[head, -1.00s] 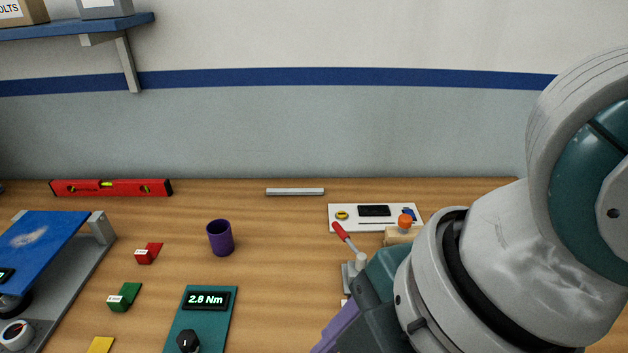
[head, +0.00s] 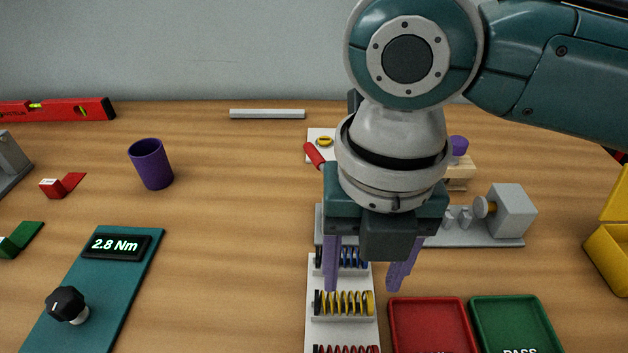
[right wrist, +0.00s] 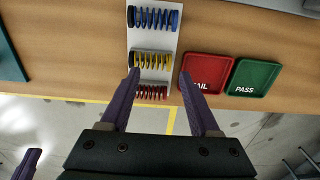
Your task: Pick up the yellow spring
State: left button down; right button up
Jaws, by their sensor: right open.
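The yellow spring (head: 343,303) lies on its side in a holder on a white rack (head: 315,335), between a blue spring (head: 352,258) and a red spring (head: 346,349). It also shows in the right wrist view (right wrist: 152,60), in the middle of the rack. My right gripper (head: 366,285) is open and empty above the rack, its purple fingers apart, just behind the yellow spring in the head view. In the right wrist view its fingertips (right wrist: 158,75) point toward the yellow and red springs.
A red FAIL tray (head: 430,325) and a green PASS tray (head: 515,325) sit right of the rack. A grey fixture (head: 510,212) stands behind them. A teal torque panel (head: 95,290) lies left, with clear bench between it and the rack. A purple cup (head: 151,164) stands farther back.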

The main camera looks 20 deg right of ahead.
aim_at(357, 297)
notch_tip(357, 297, down, 5)
jog(key=shift+w+r, duration=0.1)
jog(key=shift+c, duration=0.2)
grip_shut()
